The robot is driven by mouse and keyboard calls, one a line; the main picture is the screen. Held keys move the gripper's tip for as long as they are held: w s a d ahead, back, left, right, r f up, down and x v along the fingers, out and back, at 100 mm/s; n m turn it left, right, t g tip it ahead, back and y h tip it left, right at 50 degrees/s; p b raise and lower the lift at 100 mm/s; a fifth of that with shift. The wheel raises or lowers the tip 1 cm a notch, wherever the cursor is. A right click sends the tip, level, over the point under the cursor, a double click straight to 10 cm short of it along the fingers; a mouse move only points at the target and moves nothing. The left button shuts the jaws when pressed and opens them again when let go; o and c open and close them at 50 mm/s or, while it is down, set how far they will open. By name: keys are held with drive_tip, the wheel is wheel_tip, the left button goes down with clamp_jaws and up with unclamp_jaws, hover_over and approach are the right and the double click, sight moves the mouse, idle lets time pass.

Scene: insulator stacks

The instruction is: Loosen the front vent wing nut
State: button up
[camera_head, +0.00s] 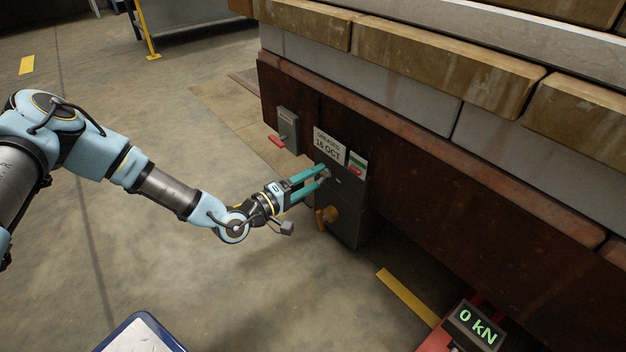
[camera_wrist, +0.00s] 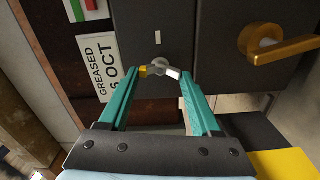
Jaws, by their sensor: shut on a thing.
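The wing nut (camera_wrist: 158,66) is a small grey piece with a round middle on the face of a dark grey box (camera_head: 350,205). It sits between the fingertips of my gripper (camera_wrist: 159,72), with a yellow bit at the left tip and a pale bit at the right tip. My gripper (camera_head: 318,179) has teal fingers that reach the box face and are shut on the wing nut. In the head view the fingers mostly hide the nut. A short pale mark (camera_wrist: 158,42) is on the box face near the nut.
An orange handle (camera_head: 328,215) sticks out of the box below my fingers. A "GREASED 16 OCT" label (camera_head: 329,147) and a red-green sign (camera_head: 357,163) are above. A grey switch box (camera_head: 288,130) with a red lever stands left. A "0 kN" display (camera_head: 478,322) is lower right.

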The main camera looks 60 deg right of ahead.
drive_tip(key=shift+f+n, duration=0.15)
drive_tip(key=shift+n, duration=1.05)
drive_tip(key=o, duration=1.4)
drive_tip(key=p+v, duration=0.3)
drive_tip(key=v, duration=0.8)
